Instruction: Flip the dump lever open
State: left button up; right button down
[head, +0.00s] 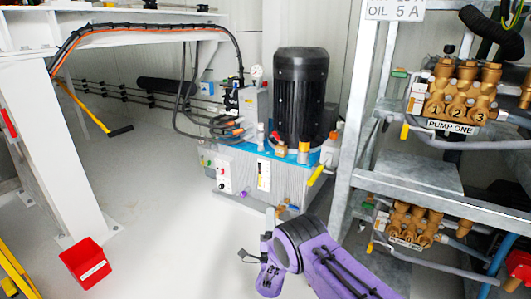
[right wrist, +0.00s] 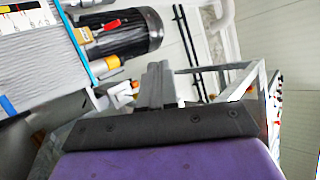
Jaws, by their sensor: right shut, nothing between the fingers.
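My right gripper (head: 248,257) is at the lower middle of the head view, on its purple arm, in front of the grey hydraulic power unit. Its dark fingers are together and empty; they also show in the right wrist view (right wrist: 157,84). No lever is labelled as the dump lever, so I cannot tell which one it is. Yellow levers show on the PUMP ONE (head: 453,127) assembly (head: 404,131) and on the lower pump (head: 369,247). The gripper is left of both and touches neither. My left gripper is not in view.
A galvanised rack (head: 347,150) holds the two brass pumps at right. The power unit (head: 240,180) carries a black motor (head: 300,95). The floor (head: 165,220) between is open.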

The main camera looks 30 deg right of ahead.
aim_at(274, 134)
jog(key=u, duration=0.15)
jog(key=i, duration=1.05)
jog(key=z, duration=0.55)
